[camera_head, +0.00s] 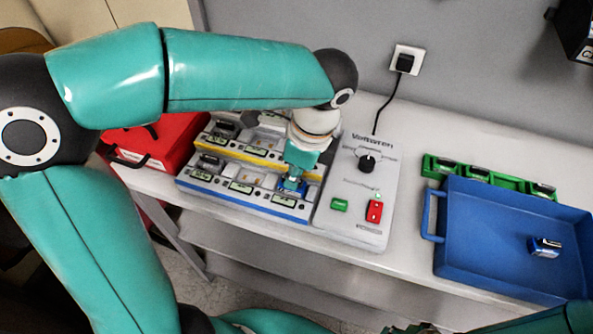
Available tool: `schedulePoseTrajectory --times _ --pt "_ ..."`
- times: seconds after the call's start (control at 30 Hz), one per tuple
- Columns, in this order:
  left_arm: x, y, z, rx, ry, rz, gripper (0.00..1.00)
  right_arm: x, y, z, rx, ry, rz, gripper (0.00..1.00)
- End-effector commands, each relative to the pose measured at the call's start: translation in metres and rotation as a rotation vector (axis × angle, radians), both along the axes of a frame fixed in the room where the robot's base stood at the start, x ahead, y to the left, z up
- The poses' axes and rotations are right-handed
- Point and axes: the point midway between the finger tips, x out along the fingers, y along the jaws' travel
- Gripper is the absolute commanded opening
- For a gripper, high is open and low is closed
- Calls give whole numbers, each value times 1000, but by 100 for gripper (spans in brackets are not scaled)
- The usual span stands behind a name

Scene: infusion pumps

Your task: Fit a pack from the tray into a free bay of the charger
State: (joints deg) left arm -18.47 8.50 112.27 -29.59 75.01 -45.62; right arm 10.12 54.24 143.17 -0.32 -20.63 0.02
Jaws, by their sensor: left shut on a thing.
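My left gripper (295,181) points down over the front row of the charger (250,206), at its right end. It is shut on a blue pack (292,187), which is at the rightmost front bay. The gripper hides part of the pack, and I cannot tell how deep it sits. Other bays have small displays, and some hold packs. The blue tray (480,270) is at the right with one blue and silver pack (545,247) lying in it. Only a bit of my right gripper (412,329) shows at the bottom edge; its jaws cannot be made out.
The control panel (352,205) with a black knob, green button and red switch stands right of the charger. A red case (160,140) is at the left. A green rack (485,176) holds packs behind the tray. Bare tabletop (410,215) lies between panel and tray.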

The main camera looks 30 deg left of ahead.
Motion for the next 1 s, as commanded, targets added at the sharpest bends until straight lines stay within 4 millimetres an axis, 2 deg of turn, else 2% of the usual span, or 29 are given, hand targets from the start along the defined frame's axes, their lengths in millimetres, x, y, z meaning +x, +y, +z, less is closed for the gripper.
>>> schedulePoseTrajectory --times 0.83,0.87,1.0 --pt "0 0 -5 0 0 -1 0 0 0 -2 0 0 0 31" --pt "0 0 -5 0 0 -1 15 0 0 -2 0 0 0 31" --pt "0 0 -5 0 0 -1 39 0 0 -2 0 0 0 31"
